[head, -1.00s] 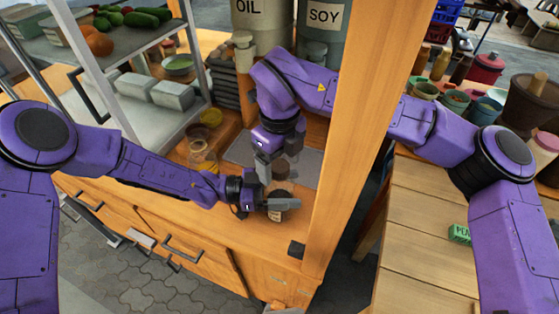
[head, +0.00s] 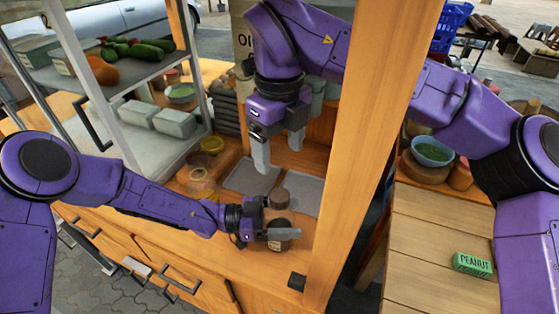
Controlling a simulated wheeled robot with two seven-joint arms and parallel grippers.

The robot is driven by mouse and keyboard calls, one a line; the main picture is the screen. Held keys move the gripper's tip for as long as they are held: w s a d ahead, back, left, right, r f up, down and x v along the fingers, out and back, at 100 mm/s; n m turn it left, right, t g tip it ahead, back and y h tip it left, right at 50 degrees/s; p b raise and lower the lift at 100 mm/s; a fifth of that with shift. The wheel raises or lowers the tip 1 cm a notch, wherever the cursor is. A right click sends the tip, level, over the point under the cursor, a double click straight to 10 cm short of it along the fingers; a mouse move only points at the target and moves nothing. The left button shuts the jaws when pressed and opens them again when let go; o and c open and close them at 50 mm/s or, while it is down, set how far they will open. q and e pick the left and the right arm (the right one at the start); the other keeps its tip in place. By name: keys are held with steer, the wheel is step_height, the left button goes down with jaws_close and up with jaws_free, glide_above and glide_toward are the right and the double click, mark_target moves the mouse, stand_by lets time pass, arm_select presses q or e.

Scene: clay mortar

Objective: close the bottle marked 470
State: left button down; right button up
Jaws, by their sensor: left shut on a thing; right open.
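My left gripper (head: 276,217) is shut around a dark brown bottle (head: 279,243) on the wooden counter. A pale label shows below the fingers, but its number is not readable. A round brown top (head: 279,198) shows above the fingers; it looks like a cap on the bottle, but I cannot tell whether it is seated or screwed down. My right gripper (head: 279,147) is open and empty, above and behind the bottle, with its fingers pointing down and apart from it.
Grey mats (head: 307,193) lie behind the bottle. A wooden post (head: 370,130) stands close on the right. A green peanut box (head: 472,264) lies on the right table.

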arm_select(q)
jaws_free()
steer(key=shift+a, duration=0.1)
steer(key=shift+a+f, duration=0.1)
steer(key=shift+a, duration=0.25)
steer(key=a+b, duration=0.2)
steer(key=a, duration=0.7)
steer(key=shift+s+a+b, duration=0.15)
steer(key=shift+a+b, duration=0.2)
steer(key=shift+b, duration=0.05)
